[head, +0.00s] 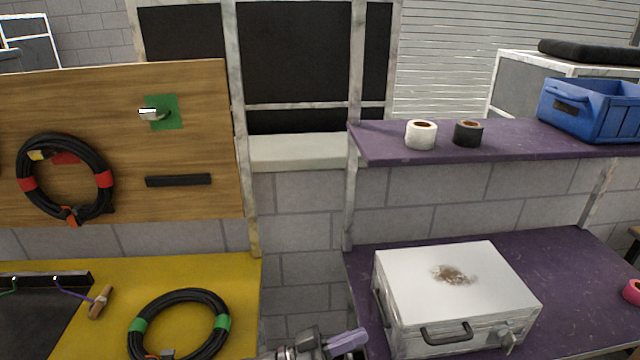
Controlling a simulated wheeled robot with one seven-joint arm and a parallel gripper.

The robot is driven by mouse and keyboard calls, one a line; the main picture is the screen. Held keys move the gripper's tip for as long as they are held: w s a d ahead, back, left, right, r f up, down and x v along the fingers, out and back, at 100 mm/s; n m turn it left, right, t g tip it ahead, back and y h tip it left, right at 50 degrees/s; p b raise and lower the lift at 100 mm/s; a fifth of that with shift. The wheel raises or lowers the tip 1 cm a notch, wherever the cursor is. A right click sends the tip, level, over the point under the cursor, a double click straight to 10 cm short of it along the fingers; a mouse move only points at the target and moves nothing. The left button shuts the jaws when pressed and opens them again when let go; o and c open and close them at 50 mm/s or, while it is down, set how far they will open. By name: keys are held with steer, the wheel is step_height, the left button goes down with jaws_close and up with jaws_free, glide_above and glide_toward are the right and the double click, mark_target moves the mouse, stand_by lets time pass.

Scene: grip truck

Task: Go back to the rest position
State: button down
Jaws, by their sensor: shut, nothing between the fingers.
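My gripper (347,342) shows at the bottom edge of the head view, between the yellow bench and the purple bench. Only its end shows, with light purple fingers; the fingers are shut and hold nothing. The rest of my arm is mostly below the picture. The gripper appears to the left of a white case (448,285) on the lower purple bench (600,270). I cannot tell how far apart they are.
A coiled black cable (222,322) with green bands lies on the yellow bench (190,272). Another cable (104,180) hangs on the wooden board (200,110). White tape (421,136), black tape (467,134) and a blue crate (590,112) stand on the purple shelf (385,138).

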steer(key=s+d+f+n+g+y, duration=0.15)
steer(key=d+f+g+y, duration=0.4)
steer(key=d, duration=0.55)
steer(key=s+d+f+n+g+y+p, duration=0.1)
steer(key=s+d+f+n+g+y, duration=0.1)
steer(key=s+f+n+g+y, duration=0.45)
steer(key=w+a+r+n+t+y+p, duration=0.1)
steer(key=w+r+t+y, duration=0.1)
steer(key=r+t+y, duration=0.2)
steer(key=w+a+r+n+t+y+p, duration=0.1)
steer(key=w+a+r+n+t+y, duration=0.1)
steer(key=r+t+y, duration=0.3)
step_height(320, 180, up, 4)
steer(key=shift+a+t, duration=0.3)
steer(key=shift+t, duration=0.1)
steer(key=shift+w, duration=0.1)
